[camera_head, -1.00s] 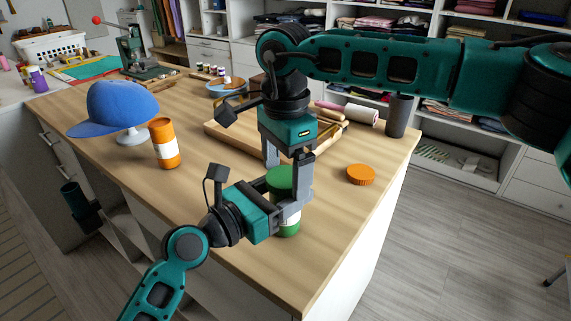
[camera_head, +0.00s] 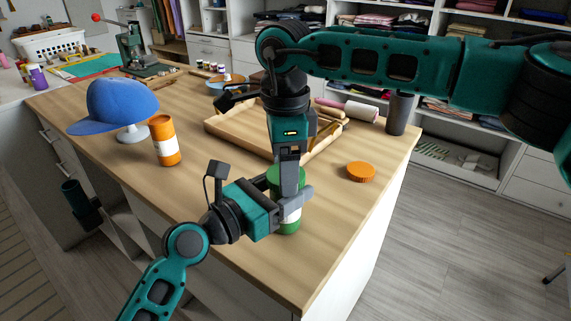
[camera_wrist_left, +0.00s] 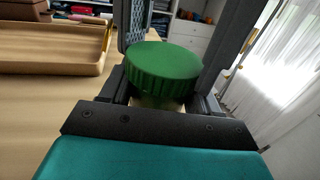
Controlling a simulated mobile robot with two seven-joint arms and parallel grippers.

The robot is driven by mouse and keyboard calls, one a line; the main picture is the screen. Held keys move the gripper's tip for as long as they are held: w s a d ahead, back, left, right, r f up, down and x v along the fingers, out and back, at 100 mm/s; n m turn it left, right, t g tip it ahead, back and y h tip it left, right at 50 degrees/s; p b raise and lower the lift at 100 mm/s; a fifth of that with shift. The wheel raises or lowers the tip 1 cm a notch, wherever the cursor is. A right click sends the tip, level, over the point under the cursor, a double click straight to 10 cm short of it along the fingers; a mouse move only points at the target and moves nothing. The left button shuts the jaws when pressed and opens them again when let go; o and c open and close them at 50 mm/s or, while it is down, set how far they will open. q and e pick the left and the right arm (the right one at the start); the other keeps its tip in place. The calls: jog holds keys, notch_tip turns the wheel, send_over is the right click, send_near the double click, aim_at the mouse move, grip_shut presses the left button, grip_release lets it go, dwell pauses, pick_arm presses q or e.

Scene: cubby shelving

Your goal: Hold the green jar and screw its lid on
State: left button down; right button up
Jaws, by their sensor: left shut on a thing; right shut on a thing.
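The green jar (camera_head: 287,227), with a pale band around its middle, stands upright near the front of the wooden table. My left gripper (camera_head: 291,208) comes in from the side and is shut on the jar's body. The ridged green lid (camera_wrist_left: 163,70) sits on top of the jar; it also shows in the head view (camera_head: 273,177). My right gripper (camera_head: 289,180) points straight down and is shut on the lid, one finger in front of it. The fingers and lid hide the jar's neck, so I cannot tell how tight the lid sits.
An orange jar (camera_head: 166,146) and a blue cap on a stand (camera_head: 118,103) are at the left. An orange lid (camera_head: 361,172) lies to the right. Behind is a wooden tray (camera_head: 225,133), with a dark cylinder (camera_head: 398,114) at the back right. The front right tabletop is clear.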

jog(key=shift+d+m, duration=0.1)
jog(key=shift+m, duration=0.7)
jog(key=o, duration=1.1)
jog(key=shift+o, duration=0.2)
jog(key=shift+r, duration=0.1)
jog(key=shift+r, duration=2.15)
jog(key=shift+r, duration=0.1)
jog(key=shift+c, duration=0.3)
